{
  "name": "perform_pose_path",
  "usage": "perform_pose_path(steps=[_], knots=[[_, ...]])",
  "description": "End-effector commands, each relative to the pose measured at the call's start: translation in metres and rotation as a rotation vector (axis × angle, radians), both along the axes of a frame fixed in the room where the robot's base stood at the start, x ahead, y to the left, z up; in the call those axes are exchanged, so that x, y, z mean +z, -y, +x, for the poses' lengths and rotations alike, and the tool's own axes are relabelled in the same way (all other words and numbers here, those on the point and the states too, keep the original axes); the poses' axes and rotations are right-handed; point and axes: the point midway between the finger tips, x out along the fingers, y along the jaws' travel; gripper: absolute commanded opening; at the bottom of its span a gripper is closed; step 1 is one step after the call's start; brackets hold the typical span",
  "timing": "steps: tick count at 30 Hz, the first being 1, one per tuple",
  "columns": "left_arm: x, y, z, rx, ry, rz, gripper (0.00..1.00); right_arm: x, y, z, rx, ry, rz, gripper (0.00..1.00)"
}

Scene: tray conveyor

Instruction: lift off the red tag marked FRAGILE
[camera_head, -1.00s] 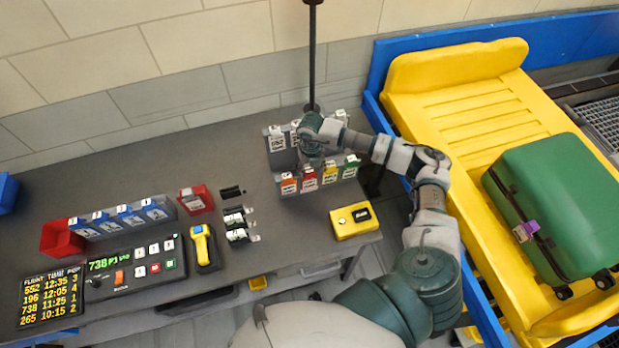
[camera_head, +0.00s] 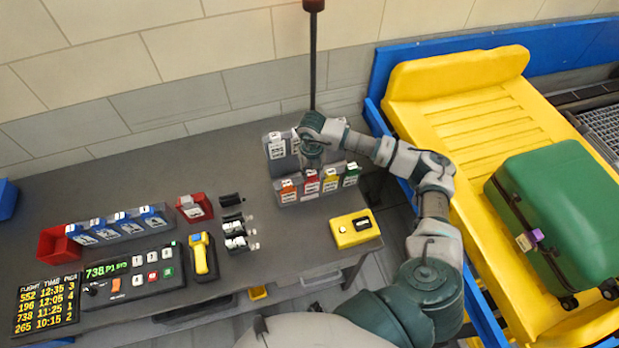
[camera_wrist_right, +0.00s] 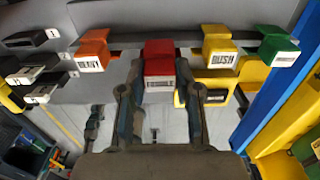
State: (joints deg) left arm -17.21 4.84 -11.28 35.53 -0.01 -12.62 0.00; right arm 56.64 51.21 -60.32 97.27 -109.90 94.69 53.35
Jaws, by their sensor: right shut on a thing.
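The red tag (camera_head: 311,184) sits in the front row of a grey rack (camera_head: 283,201), between an orange tag (camera_head: 288,191) and a yellow tag (camera_head: 331,180). In the right wrist view the red tag (camera_wrist_right: 159,66) is between the two fingers of my right gripper (camera_wrist_right: 160,88), which is shut on it. In the head view my right gripper (camera_head: 312,165) comes down from above and hides part of the rack. The marking on the red tag is too small to read. I cannot tell whether the tag is raised. My left gripper is not in view.
A green tag (camera_head: 351,174) stands at the row's right end, and white tags (camera_head: 275,148) stand behind. A thin pole (camera_head: 313,70) rises behind my gripper. A yellow box (camera_head: 354,229) is in front. A green suitcase (camera_head: 560,215) lies on the yellow tray (camera_head: 470,110) at right.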

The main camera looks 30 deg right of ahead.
Motion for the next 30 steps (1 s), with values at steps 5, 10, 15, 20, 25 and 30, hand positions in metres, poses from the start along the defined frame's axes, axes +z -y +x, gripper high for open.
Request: perform_pose_path(steps=[5, 10, 15, 20, 25, 30], knots=[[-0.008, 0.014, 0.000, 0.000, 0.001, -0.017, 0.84, 0.030, -0.002, 0.001, 0.000, 0.005, -0.001, 0.00], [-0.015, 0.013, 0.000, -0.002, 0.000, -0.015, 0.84, 0.037, -0.009, -0.023, 0.004, 0.001, -0.004, 0.00], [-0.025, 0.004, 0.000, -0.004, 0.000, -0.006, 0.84, 0.035, -0.017, -0.069, 0.005, 0.000, -0.003, 0.00], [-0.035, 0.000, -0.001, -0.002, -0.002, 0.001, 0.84, 0.034, -0.028, -0.118, 0.005, 0.000, -0.001, 0.00], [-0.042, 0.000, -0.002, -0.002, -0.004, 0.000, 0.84, 0.035, -0.038, -0.158, 0.004, 0.000, -0.001, 0.00], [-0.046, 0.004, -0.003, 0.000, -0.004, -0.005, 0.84, 0.036, -0.044, -0.181, 0.001, -0.001, 0.000, 0.00]])
